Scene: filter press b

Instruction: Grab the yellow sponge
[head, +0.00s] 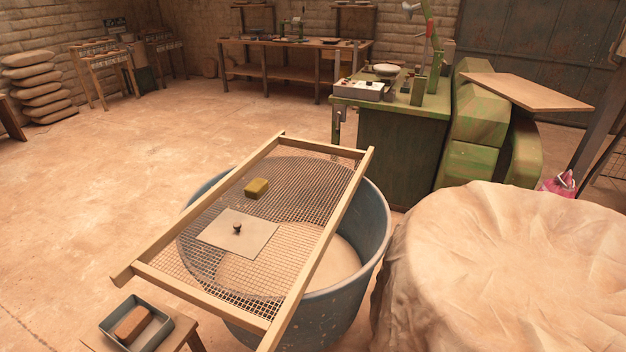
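The yellow sponge (256,188) is a small block lying on the wire mesh of a wooden-framed screen (337,213). It sits toward the far left part of the mesh, a little behind a flat pale plate with a dark knob (238,238). The sponge and the plate are apart. The screen rests across the top of a large blue-grey tub (376,235). My gripper is not in view.
A small stool (182,331) at the front left bears a tray (108,326) with a brown block (134,322). A cloth-covered round form (500,260) fills the front right. A green machine (400,150) stands behind the tub. The floor at left is clear.

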